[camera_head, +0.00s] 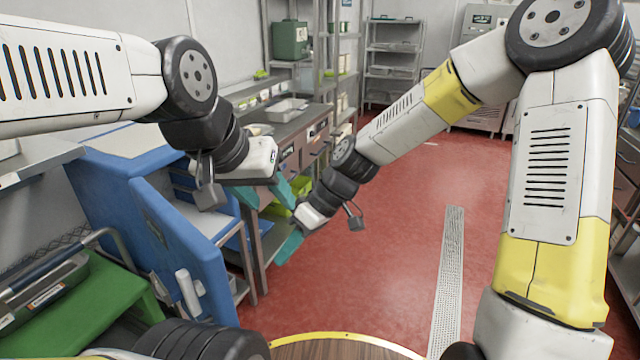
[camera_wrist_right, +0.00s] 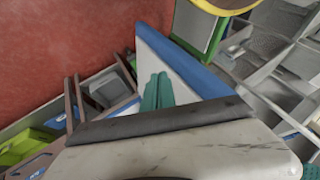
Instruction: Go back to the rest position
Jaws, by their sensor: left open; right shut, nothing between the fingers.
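My right gripper (camera_head: 284,249) is lower and slightly to the right, over the red floor, pointing down and left. Its teal fingers are together and empty. They also show closed side by side in the right wrist view (camera_wrist_right: 157,92). Both arms reach forward and are bent, with the two grippers close to each other but apart.
A green stand (camera_head: 85,315) is at the lower left. A metal counter with drawers (camera_head: 318,128) is behind the grippers. Red floor with a drain grate (camera_head: 450,270) is clear centre right.

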